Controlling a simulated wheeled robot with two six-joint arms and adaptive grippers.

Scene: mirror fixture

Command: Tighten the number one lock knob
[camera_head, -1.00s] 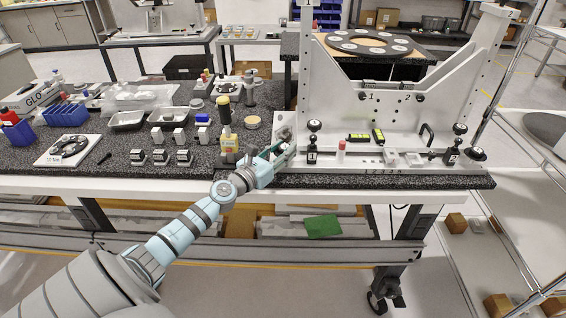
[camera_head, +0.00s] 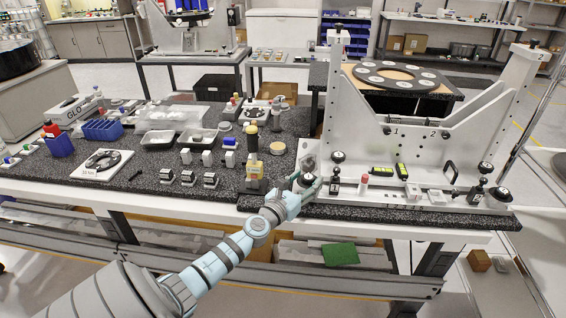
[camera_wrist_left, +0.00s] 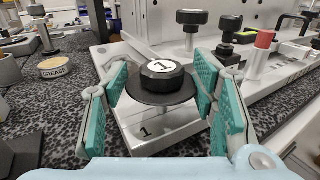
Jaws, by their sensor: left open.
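The number one lock knob (camera_wrist_left: 160,72) is a black knob with a white cap marked "1" on a wide dark disc. It sits at the near left corner of the light metal fixture base (camera_wrist_left: 150,125), which also carries a "1". My left gripper (camera_wrist_left: 158,90) is open, with one teal finger pad on each side of the knob. A gap shows between the pads and the knob's cap. In the head view, my left gripper (camera_head: 304,190) is at the fixture's left front corner and partly covers the knob. My right gripper is not in view.
Another black knob (camera_wrist_left: 191,18) stands behind the number one knob, and a red-topped pin (camera_wrist_left: 262,42) is to the right. A grease tin (camera_wrist_left: 56,67) is at left.

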